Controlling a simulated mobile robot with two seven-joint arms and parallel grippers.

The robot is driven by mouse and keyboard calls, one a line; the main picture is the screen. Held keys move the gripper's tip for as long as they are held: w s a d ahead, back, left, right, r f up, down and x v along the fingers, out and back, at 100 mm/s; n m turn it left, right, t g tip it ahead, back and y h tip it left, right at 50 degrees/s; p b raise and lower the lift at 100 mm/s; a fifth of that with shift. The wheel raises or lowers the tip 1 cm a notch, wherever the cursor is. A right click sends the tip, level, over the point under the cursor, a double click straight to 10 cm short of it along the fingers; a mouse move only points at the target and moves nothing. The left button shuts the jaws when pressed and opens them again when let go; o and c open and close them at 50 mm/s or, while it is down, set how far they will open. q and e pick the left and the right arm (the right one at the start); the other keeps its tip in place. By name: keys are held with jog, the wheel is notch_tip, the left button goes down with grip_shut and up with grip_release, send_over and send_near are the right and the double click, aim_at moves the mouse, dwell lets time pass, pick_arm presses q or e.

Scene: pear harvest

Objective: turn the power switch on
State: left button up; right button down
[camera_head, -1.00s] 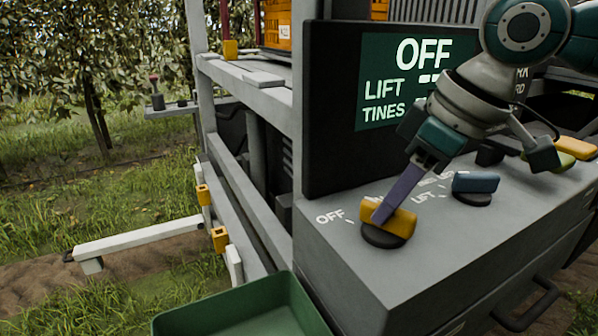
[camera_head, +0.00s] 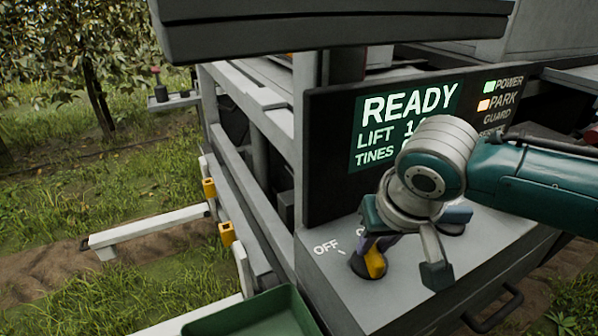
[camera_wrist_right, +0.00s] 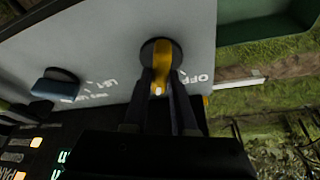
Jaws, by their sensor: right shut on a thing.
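The power switch is a yellow knob (camera_head: 376,264) on a dark round base at the near left of the grey console. Its handle points away from the OFF mark. My right gripper (camera_head: 370,244) is shut on the yellow knob, its fingers on either side of the handle; the right wrist view shows the same grip on the knob (camera_wrist_right: 161,56). My right arm partly hides the knob and labels. The screen (camera_head: 405,112) reads READY, with a lit green POWER lamp (camera_head: 489,87). My left gripper is not in view.
A blue knob (camera_head: 455,219) sits right of the yellow one, partly behind my right wrist. A green tray (camera_head: 252,316) stands at the console's lower left. A dark screen housing rises behind the knobs. Grass lies open at the left.

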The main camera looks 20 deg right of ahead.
jog(key=shift+a+m+h+p, duration=0.1)
jog(key=shift+m+h+p, duration=0.35)
jog(key=shift+m, duration=0.35)
jog(key=c, duration=0.7)
grip_release()
jog(key=shift+r, duration=0.25)
jog(key=p+v, duration=0.2)
jog(key=v, duration=0.7)
jog(key=shift+r, duration=0.2)
